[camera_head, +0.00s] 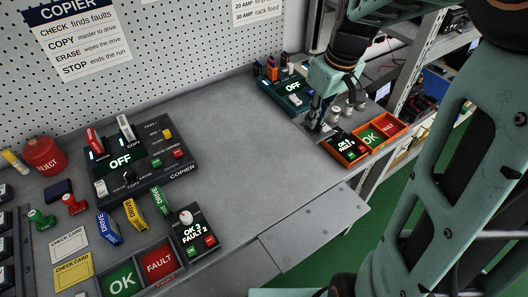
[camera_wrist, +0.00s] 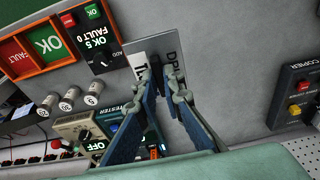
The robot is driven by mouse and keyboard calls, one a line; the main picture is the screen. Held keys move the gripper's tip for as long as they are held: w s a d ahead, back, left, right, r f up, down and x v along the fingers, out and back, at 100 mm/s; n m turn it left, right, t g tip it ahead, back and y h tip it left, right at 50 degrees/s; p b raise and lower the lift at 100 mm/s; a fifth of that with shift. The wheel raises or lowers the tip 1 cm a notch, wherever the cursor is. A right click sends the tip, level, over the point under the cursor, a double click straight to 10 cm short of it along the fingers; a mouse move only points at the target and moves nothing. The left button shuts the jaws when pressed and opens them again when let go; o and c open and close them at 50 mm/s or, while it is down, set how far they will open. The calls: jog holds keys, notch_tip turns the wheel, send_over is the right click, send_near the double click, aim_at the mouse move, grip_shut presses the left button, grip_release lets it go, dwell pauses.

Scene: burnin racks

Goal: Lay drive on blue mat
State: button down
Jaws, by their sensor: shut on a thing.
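My gripper (camera_wrist: 164,82) is shut over the bench at the right end, beside the tester. In the head view it is small and blurred (camera_head: 318,112). A dark narrow piece shows between the fingers; I take it to be the drive, but the fingers hide most of it. Behind the fingertips is a white and grey plate (camera_wrist: 140,56) with partly hidden lettering; whether it touches the held piece I cannot tell. Blue (camera_head: 109,228), yellow (camera_head: 135,215) and green (camera_head: 162,201) drives stand at the front left. No blue mat is clearly seen; a dark blue pad (camera_head: 58,190) lies at the left.
The copier (camera_head: 150,165) holds a red and a white drive. The tester (camera_head: 287,95) and weights (camera_wrist: 70,98) are near my gripper. An orange tray (camera_head: 347,158) with OK and FAULT bins is at the right. The middle of the bench is clear.

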jog(key=s+a+f, duration=0.2)
jog(key=a+f, duration=0.1)
jog(key=a, duration=0.4)
send_near(269, 165)
jog(key=shift+w+d+f, duration=0.3)
jog(key=shift+w+f, duration=0.2)
jog(key=shift+a+f, duration=0.35)
jog(key=shift+f, duration=0.1)
jog(key=shift+s+a+f, duration=0.1)
jog(key=shift+a+f, duration=0.05)
jog(key=shift+f, duration=0.8)
jog(key=shift+s+a+f, duration=0.1)
jog(key=shift+f, duration=0.8)
jog(key=shift+f+b, duration=0.2)
jog(key=shift+b, duration=0.1)
jog(key=c, duration=2)
grip_release()
jog(key=shift+c, duration=0.2)
jog(key=shift+r, duration=0.15)
